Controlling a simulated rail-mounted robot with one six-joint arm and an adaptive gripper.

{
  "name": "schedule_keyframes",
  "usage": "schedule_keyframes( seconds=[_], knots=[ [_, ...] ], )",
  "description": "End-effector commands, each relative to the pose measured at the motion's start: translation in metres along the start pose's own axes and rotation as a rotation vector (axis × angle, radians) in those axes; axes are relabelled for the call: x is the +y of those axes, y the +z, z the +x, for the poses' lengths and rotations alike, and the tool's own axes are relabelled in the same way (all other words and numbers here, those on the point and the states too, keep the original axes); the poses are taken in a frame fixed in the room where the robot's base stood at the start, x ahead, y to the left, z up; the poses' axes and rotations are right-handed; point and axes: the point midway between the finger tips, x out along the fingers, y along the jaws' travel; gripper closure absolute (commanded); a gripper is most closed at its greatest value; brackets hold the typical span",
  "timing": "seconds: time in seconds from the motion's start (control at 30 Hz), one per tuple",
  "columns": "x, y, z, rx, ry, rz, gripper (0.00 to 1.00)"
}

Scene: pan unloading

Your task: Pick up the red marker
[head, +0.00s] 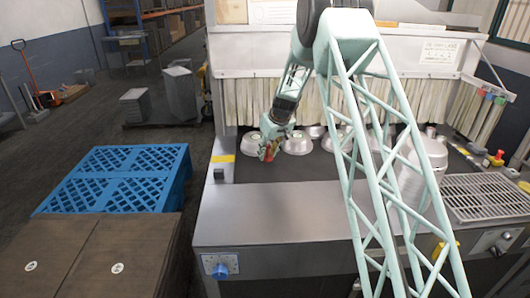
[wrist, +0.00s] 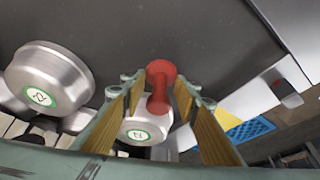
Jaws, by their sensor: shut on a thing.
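The red marker (wrist: 160,88) is a narrow-waisted piece with a rounded head, seen in the wrist view between the two fingers. My gripper (wrist: 157,95) is shut on it. In the head view my gripper (head: 269,150) is low at the left end of the dark work surface, close beside a metal pan. A small bit of red (head: 268,154) shows at its fingers there; the rest of the marker is hidden by the fingers. Whether the marker touches the surface cannot be told.
A metal pan (head: 250,143) and another (head: 297,143) stand beside my gripper; stacked pans (head: 432,153) are at the right. The wrist view shows a labelled pan (wrist: 75,82) at left and one behind the marker (wrist: 140,130). Strip curtains (head: 245,103) hang behind. The front metal top (head: 270,212) is clear.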

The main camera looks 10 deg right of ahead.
Motion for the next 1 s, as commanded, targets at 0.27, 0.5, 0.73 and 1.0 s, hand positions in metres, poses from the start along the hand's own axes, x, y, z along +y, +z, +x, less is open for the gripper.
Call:
schedule_keyframes(
  seconds=[0.27,0.5,0.73,1.0],
  knots=[
    [-0.005,0.042,-0.022,-0.001,0.000,0.003,0.87],
    [-0.010,0.074,-0.039,0.000,0.000,0.002,0.87],
    [-0.012,0.094,-0.049,0.000,0.000,0.002,0.87],
    [-0.013,0.102,-0.054,0.000,0.000,0.001,0.87]
  ],
)
